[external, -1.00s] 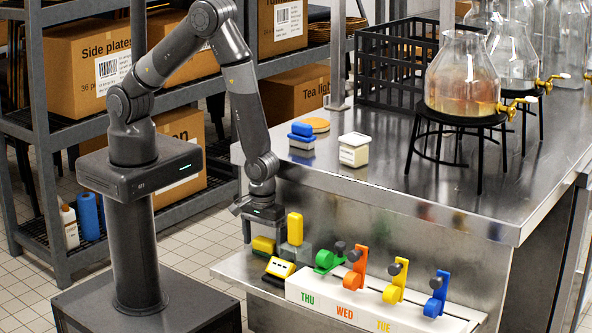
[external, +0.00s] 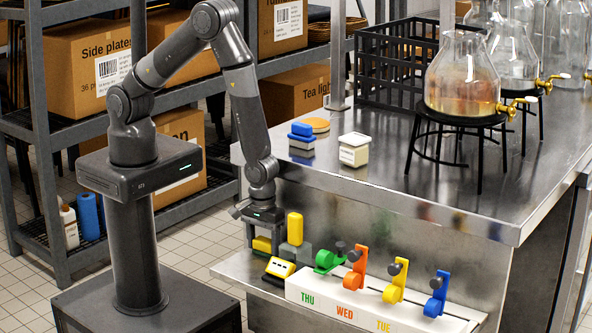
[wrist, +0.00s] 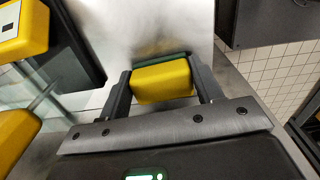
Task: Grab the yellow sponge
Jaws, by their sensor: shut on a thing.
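The yellow sponge (external: 261,244) is a small yellow block with a dark green layer on one side. It is low on the steel ledge's left end, partly hidden by my fingers in the external view. In the wrist view the yellow sponge (wrist: 163,82) sits between the two fingers, which touch its sides. My gripper (external: 264,246) points down and is shut on it; the gripper (wrist: 160,78) also shows in the wrist view. I cannot tell whether the sponge is still touching the ledge.
An upright yellow piece (external: 295,228) on a grey base stands close on the right. A yellow-and-black item with a white face (external: 280,267) lies in front. The steel counter (external: 400,185) rises behind.

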